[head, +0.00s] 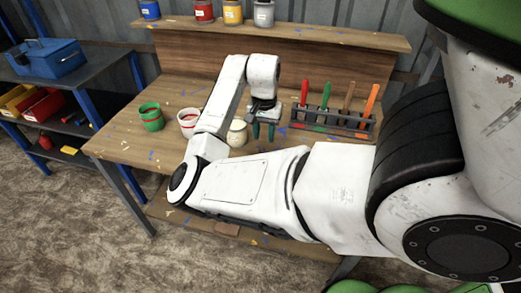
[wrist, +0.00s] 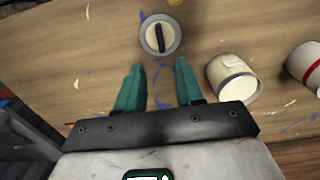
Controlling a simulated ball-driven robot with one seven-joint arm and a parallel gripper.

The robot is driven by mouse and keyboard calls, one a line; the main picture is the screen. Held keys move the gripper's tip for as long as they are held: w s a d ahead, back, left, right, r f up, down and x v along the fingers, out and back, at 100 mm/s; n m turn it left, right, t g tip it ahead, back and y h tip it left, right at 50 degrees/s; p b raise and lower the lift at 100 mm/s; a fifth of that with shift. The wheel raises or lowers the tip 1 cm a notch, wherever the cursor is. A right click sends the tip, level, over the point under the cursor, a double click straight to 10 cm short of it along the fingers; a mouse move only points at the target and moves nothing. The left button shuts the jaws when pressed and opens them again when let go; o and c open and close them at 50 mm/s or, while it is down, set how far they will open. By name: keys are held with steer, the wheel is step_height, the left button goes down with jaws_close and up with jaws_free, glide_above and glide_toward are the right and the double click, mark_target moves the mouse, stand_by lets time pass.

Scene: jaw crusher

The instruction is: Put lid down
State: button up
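A round pale lid (wrist: 160,35) with a black bar handle lies on the wooden bench top in the wrist view, just beyond my fingertips. I cannot make it out in the head view. My gripper (wrist: 160,68) has two green fingers set apart with nothing between them. In the head view my gripper (head: 263,136) points down over the bench, right of a cream-filled open can (head: 237,134). That can (wrist: 232,80) shows in the wrist view right of my fingers, without a lid.
A white can with red (head: 188,123) and a green can (head: 151,118) stand further left on the bench (head: 110,143). A rack (head: 330,122) with several coloured handles stands right of my gripper. Several cans line the upper shelf (head: 330,37). A blue toolbox (head: 57,60) is at the left.

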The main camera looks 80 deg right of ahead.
steer(key=w+a+f+n+h, duration=0.2)
steer(key=w+a+f+n, duration=0.1)
steer(key=a+n, duration=0.35)
steer(key=w+a+f+n+h, duration=0.3)
steer(key=a+n, duration=0.2)
steer(key=a, duration=0.2)
steer(key=s+a+f+n+y, duration=0.2)
steer(key=a+f+n, duration=0.1)
steer(key=a, duration=0.8)
steer(key=s+a+f+n+t+y, duration=0.1)
steer(key=s+a+f+n+y, duration=0.1)
steer(key=a, duration=0.9)
step_height(320, 180, down, 2)
steer(key=shift+s+a+f+n+y, duration=0.1)
steer(key=shift+s+a+n+y, duration=0.3)
steer(key=shift+n, duration=0.75)
